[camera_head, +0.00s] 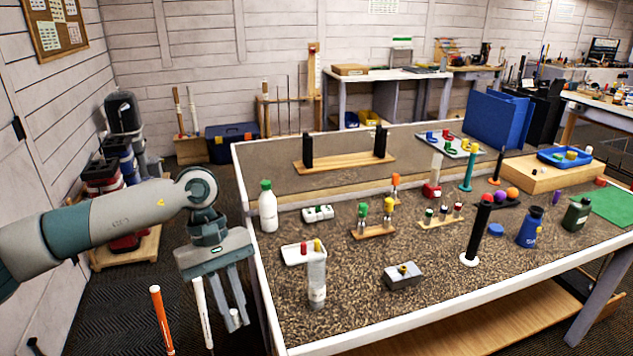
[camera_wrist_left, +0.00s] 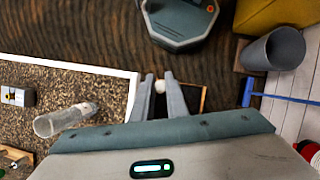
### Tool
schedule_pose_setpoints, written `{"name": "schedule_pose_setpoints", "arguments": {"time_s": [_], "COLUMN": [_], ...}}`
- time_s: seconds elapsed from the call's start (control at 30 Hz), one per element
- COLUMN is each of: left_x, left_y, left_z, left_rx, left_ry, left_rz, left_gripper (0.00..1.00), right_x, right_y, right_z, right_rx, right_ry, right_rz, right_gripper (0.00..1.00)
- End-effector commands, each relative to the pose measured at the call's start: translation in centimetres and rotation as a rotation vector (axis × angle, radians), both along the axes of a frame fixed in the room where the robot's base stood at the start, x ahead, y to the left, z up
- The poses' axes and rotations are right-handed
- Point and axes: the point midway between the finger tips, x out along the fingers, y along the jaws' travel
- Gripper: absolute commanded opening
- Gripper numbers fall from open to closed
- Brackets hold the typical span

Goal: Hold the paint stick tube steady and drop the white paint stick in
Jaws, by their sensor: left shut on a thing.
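My left gripper (camera_head: 231,322) points down just off the left edge of the table, its fingers close together. They are shut on a small white piece that looks like the white paint stick (camera_head: 234,315); its rounded end shows between the fingertips in the left wrist view (camera_wrist_left: 159,86). Most of the stick is hidden by the fingers. The clear paint stick tube (camera_head: 317,283) stands upright near the table's front left, to the right of the gripper and apart from it. In the left wrist view the tube (camera_wrist_left: 62,120) is left of the fingers. My right gripper is out of view.
A white tray (camera_head: 291,258) with a red and a yellow stick stands behind the tube. A grey block (camera_head: 403,277) is to its right. The white table rim (camera_head: 256,285) lies between gripper and tube.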

Motion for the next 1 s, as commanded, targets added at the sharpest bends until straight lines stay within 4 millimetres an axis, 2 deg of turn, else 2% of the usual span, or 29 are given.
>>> {"name": "schedule_pose_setpoints", "arguments": {"time_s": [0.1,0.23,0.5,0.63,0.8,1.0], "left_x": [2.8,5.3,9.7,11.6,13.7,15.3], "left_y": [-2.2,-4.3,-8.4,-10.3,-12.7,-14.5], "left_z": [2.3,4.5,9.2,11.6,14.6,17.2], "left_rx": [-0.003,-0.004,-0.004,-0.004,-0.002,0.0], "left_ry": [-0.003,-0.003,-0.005,-0.005,-0.005,-0.003], "left_rz": [0.23,0.47,0.924,1.133,1.385,1.593], "left_gripper": [0.0,0.0,0.0,0.0,0.0,0.0], "right_x": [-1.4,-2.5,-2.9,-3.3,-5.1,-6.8], "right_y": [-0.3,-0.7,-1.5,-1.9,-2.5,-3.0], "right_z": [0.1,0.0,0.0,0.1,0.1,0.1], "right_rx": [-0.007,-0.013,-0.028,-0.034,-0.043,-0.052], "right_ry": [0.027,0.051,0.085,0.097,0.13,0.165], "right_rz": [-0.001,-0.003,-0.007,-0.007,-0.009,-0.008], "right_gripper": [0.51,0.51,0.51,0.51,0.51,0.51]}}
